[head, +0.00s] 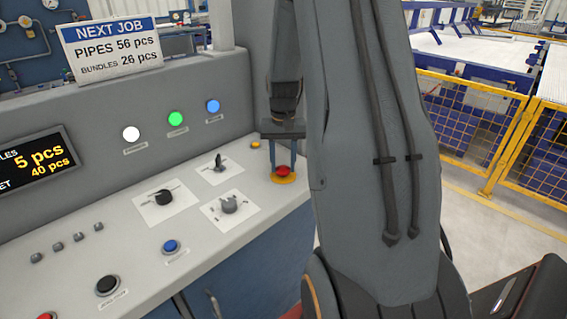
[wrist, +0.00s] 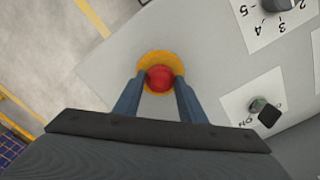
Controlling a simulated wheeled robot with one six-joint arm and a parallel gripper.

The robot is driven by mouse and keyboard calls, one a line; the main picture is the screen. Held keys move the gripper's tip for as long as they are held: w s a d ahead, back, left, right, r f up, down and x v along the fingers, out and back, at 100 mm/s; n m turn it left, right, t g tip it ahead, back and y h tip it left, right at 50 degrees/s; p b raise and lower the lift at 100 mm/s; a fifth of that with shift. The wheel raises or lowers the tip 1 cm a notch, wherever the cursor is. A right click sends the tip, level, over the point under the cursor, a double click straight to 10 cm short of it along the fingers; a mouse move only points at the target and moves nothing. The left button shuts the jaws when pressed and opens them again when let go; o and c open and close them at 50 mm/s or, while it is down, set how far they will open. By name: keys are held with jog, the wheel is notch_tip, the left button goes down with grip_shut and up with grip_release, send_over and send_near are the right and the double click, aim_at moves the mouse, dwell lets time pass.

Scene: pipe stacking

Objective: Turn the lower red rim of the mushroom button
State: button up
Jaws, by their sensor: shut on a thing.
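The red mushroom button (head: 283,171) sits on a yellow round base (head: 284,180) near the right end of the grey console top. In the wrist view the red button (wrist: 159,78) shows inside its yellow ring (wrist: 161,57). My gripper (head: 283,165) points down over it, with one blue finger on each side of the red head. In the wrist view my gripper (wrist: 159,84) has its fingertips at the left and right sides of the red rim, shut on it. The lower part of the rim is hard to make out.
Beside the button are a small yellow button (head: 255,144), a grey rotary knob (head: 229,205), another switch (head: 218,163) and a black knob (head: 160,197). A sign (head: 112,48) stands on the console's raised back. Yellow fencing (head: 470,115) lies beyond, right.

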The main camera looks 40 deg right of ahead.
jog(key=o, duration=1.1)
jog(key=shift+c, duration=0.2)
jog(key=shift+r+b, duration=1)
jog(key=shift+r, duration=2.9)
jog(key=s+a+f+n, duration=0.1)
jog(key=s+a+n, duration=0.1)
jog(key=s+a, duration=0.3)
jog(key=s+a+f+n, duration=0.2)
jog(key=s+a, duration=0.3)
jog(key=a, duration=0.6)
jog(key=s+a+f+n+t, duration=0.1)
jog(key=s+a+n, duration=0.2)
jog(key=a, duration=0.6)
jog(key=shift+s+f, duration=0.4)
jog(key=shift+s, duration=0.7)
